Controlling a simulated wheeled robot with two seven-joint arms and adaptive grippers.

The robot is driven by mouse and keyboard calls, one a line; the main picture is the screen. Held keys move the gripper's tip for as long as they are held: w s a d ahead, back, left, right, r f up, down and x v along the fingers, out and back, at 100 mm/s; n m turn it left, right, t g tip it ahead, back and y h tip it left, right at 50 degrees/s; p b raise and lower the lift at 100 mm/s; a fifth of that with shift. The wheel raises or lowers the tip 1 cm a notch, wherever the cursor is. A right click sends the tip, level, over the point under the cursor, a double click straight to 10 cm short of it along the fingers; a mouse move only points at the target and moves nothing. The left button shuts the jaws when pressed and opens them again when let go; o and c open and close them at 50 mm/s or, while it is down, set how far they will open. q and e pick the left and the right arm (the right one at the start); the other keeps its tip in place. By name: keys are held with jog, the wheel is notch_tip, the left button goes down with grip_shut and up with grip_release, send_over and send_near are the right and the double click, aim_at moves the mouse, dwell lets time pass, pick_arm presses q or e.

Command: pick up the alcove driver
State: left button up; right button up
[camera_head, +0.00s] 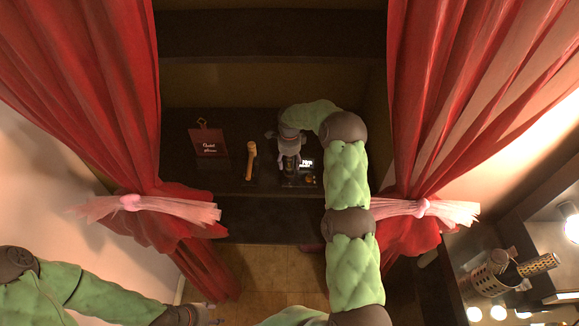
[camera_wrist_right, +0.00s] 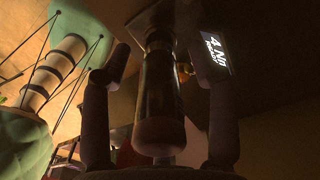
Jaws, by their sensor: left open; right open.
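The alcove driver (camera_wrist_right: 160,100) shows in the right wrist view as a dark, round-ended handle. It stands between the two fingers of my right gripper (camera_wrist_right: 162,105), with gaps visible on both sides. In the head view my right gripper (camera_head: 290,158) reaches down into the alcove over the dark shelf (camera_head: 228,178) and hides most of the driver. The right fingers are open. My left gripper (camera_head: 197,315) is at the bottom edge of the head view, far from the alcove shelf, open and partly cut off.
A lit label (camera_head: 307,163) stands just right of my right gripper. An orange-handled tool (camera_head: 250,160) and a red sign (camera_head: 209,142) are to the left on the shelf. Red curtains (camera_head: 120,90) flank the alcove. A mesh cup (camera_head: 490,278) is at lower right.

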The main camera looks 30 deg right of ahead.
jog(key=shift+f, duration=0.5)
grip_shut()
jog(key=shift+r, duration=0.2)
jog(key=shift+w+r, duration=0.1)
jog(key=shift+r, duration=0.25)
notch_tip(320, 180, up, 9)
jog(key=shift+r+b, duration=0.1)
jog(key=shift+b, duration=0.45)
